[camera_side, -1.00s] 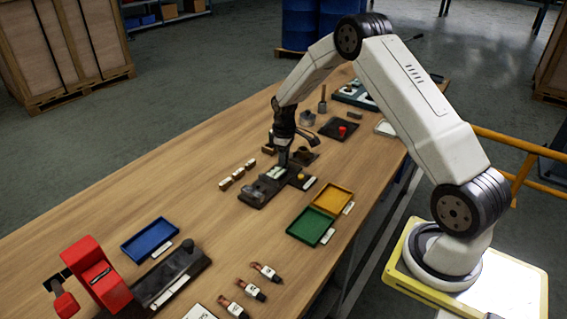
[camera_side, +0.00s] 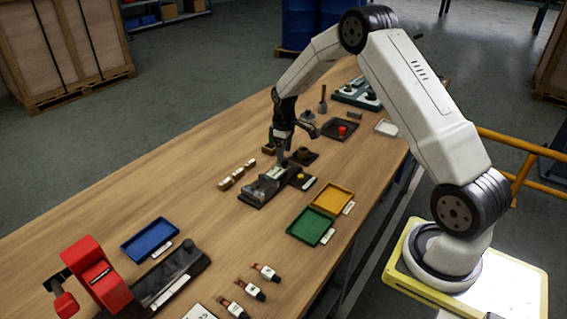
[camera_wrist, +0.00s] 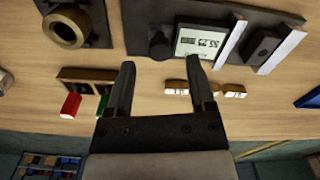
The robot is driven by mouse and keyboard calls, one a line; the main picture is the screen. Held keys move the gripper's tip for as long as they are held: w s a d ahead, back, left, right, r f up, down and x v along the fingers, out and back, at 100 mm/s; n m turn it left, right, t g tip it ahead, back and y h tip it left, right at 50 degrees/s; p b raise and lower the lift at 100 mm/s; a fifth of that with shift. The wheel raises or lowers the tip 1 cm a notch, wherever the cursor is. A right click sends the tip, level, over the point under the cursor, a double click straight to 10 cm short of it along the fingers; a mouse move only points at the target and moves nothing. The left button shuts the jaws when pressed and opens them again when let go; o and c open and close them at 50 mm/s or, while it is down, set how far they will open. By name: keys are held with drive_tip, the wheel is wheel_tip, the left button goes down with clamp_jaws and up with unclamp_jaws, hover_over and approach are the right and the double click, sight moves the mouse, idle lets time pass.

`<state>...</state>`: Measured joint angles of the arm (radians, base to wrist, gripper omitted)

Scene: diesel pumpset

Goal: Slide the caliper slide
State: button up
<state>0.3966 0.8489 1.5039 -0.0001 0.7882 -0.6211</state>
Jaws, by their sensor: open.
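The caliper fixture is a dark base plate (camera_side: 253,197) with a pale digital readout, which also shows in the wrist view (camera_wrist: 203,42). A round black knob (camera_wrist: 160,46) stands beside the readout; I take it to be the slide's grip, but cannot be sure. My gripper (camera_wrist: 160,66) is open and empty. In the wrist view the knob appears between its fingertips, slightly beyond them. In the side view my gripper (camera_side: 283,160) points down over the far end of the fixture. Whether the fingers touch the knob cannot be told.
Small wooden blocks (camera_side: 238,173) lie left of the fixture. A yellow tray (camera_side: 331,199) and a green tray (camera_side: 309,226) lie right of it. A plate with a ring (camera_wrist: 66,27) is close by. The wood between the fixture and the blue tray (camera_side: 149,239) is clear.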

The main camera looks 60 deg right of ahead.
drive_tip(key=shift+r, duration=2.7)
drive_tip(key=shift+s+a+r, duration=0.1)
drive_tip(key=shift+a, duration=0.2)
drive_tip(key=s+a+r+m+t, duration=0.2)
drive_tip(key=s+a, duration=1.7)
drive_tip(key=shift+s+a+r+m+t, duration=0.25)
drive_tip(key=shift+s+r+m+t, duration=0.05)
drive_tip(key=shift+s+r, duration=0.1)
